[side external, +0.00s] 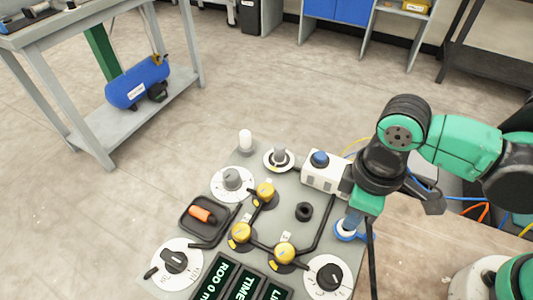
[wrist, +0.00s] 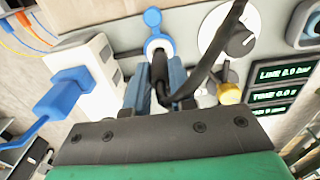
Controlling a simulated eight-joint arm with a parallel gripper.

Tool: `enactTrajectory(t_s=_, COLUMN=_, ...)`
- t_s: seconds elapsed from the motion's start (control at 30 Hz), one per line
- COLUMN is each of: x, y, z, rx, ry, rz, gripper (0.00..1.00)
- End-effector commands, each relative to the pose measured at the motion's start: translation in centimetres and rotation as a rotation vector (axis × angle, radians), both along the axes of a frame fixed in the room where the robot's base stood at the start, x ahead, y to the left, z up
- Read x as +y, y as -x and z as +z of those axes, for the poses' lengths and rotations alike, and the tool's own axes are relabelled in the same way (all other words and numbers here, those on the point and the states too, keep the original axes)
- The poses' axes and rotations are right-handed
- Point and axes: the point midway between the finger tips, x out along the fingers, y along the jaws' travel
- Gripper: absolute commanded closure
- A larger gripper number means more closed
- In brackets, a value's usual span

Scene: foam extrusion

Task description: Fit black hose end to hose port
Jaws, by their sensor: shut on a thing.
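My gripper (side external: 351,218) is shut on the black hose (wrist: 198,78), close to its end, and points down at the panel's right edge. In the wrist view the dark blue-grey fingers (wrist: 159,70) pinch the hose, which bends up and to the right. Right beyond the fingertips is a round white port with a blue collar and blue tab (wrist: 153,18). In the side view this blue-ringed port (side external: 345,237) lies right under the fingertips.
The grey panel (side external: 275,180) carries yellow knobs (side external: 241,232), a black-knobbed dial (side external: 329,277), green-lit displays (side external: 213,277) and a tray (side external: 196,222) with an orange-handled item. A white box with a blue plug (wrist: 65,92) stands close beside my gripper.

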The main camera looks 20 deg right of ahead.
Motion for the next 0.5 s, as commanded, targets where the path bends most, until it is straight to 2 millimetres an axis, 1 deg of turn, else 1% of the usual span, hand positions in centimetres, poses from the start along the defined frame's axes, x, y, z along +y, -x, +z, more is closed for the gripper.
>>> enactTrajectory(t_s=0.5, x=-0.02, y=0.03, z=-1.08, rx=0.000, ry=0.000, rz=0.000, gripper=1.00)
